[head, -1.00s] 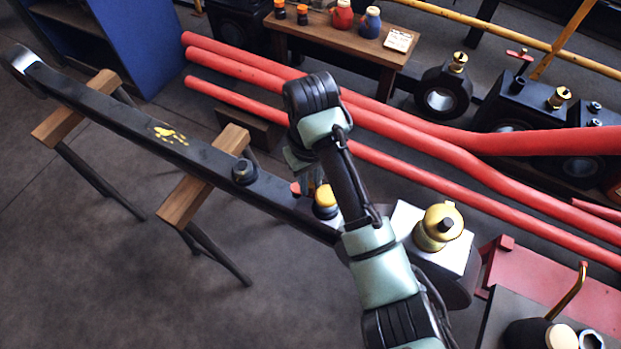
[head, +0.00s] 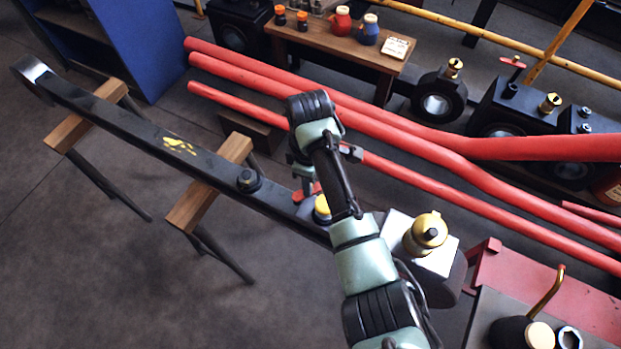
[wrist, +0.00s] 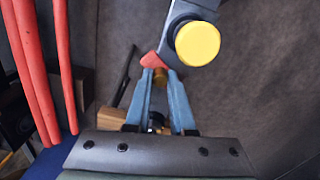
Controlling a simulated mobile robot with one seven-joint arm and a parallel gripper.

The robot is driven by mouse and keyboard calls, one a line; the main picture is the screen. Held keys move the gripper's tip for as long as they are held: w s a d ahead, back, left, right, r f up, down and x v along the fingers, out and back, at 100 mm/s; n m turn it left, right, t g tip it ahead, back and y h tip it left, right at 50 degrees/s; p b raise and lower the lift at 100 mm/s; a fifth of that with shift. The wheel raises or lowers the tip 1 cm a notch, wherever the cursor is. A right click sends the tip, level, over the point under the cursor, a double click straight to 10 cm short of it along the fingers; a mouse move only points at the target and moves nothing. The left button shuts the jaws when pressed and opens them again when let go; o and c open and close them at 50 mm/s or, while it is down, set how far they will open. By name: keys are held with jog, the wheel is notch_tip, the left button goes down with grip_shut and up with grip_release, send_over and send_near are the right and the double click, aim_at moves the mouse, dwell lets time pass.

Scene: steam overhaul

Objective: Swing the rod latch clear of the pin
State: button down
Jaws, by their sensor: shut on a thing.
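The long black rod (head: 150,137) lies slanted across two wooden trestles. Near its right end is a pin with a yellow cap (head: 322,205), which also shows large in the wrist view (wrist: 197,44). A small red latch (head: 302,193) sits beside the cap, on its left. In the wrist view the red latch (wrist: 152,61) is at my fingertips, next to the dark collar under the cap. My gripper (wrist: 160,75) is shut on the latch, with a small brass-coloured piece between the fingers. My arm hides part of the rod's right end in the head view.
Red pipes (head: 400,145) run behind my arm. A gold-topped oiler (head: 428,232) on a pale block stands right of my forearm. Trestles (head: 210,180) support the rod. A bench (head: 340,42) with jars stands behind. Floor in front of the rod is clear.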

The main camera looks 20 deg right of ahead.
jog(key=n, duration=0.1)
jog(key=w+n+p, duration=0.1)
jog(key=n, duration=0.2)
jog(key=shift+w+a+n, duration=0.15)
jog(key=shift+a+n, duration=0.1)
jog(key=shift+n, duration=0.05)
dwell(0.5)
jog(key=c, duration=0.8)
grip_release()
jog(key=shift+o, duration=0.2)
notch_tip(320, 180, up, 13)
jog(key=p, duration=0.2)
